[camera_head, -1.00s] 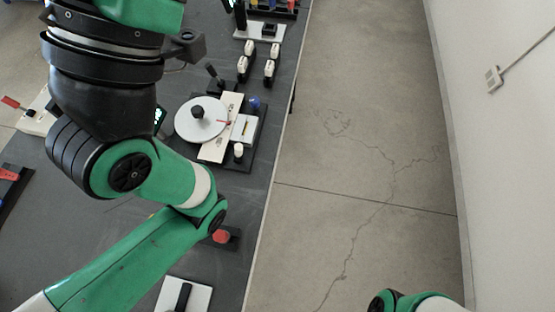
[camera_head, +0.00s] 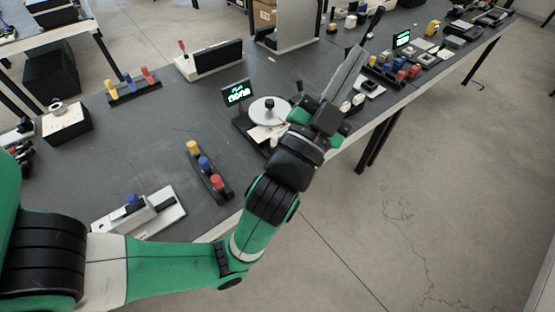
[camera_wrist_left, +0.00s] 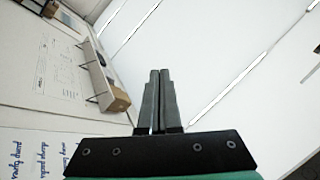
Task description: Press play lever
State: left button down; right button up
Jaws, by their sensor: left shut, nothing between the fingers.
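The white disc (camera_head: 268,110) sits on a dark base with a small lit display (camera_head: 238,93) behind it. A small dark lever-like stick (camera_head: 299,88) stands just right of the disc; I cannot tell for sure that it is the play lever. My left gripper (camera_head: 357,52) is up beyond the disc to the right, its grey fingers pointing up and away. The wrist view shows its fingers (camera_wrist_left: 159,72) together with nothing between them. My forearm and wrist hide the right part of the disc device. My right gripper is not in view.
A dark table carries a block with yellow, blue and red knobs (camera_head: 205,164), a white slider unit (camera_head: 140,213) and a panel with a red-tipped lever (camera_head: 212,60). More controls (camera_head: 400,65) stand behind my gripper. Open floor lies right of the table edge.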

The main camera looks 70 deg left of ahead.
pick_arm(q)
jog(key=s+a+f+m+g+b, duration=0.2)
jog(key=s+f+m, duration=0.1)
jog(key=f, duration=1)
jog(key=s+a+f+m+g+b, duration=0.2)
jog(key=s+a+f+m+b, duration=0.1)
jog(key=f, duration=1)
jog(key=s+a+f+m+g+y+b, duration=0.1)
jog(key=s+f, duration=0.5)
jog(key=f, duration=0.8)
jog(key=a+m+g+b, duration=0.1)
jog(key=m+g+b, duration=0.1)
jog(key=m, duration=0.1)
jog(key=shift+s+a+m, duration=0.2)
jog(key=shift+s+m, duration=0.05)
jog(key=shift+m, duration=0.05)
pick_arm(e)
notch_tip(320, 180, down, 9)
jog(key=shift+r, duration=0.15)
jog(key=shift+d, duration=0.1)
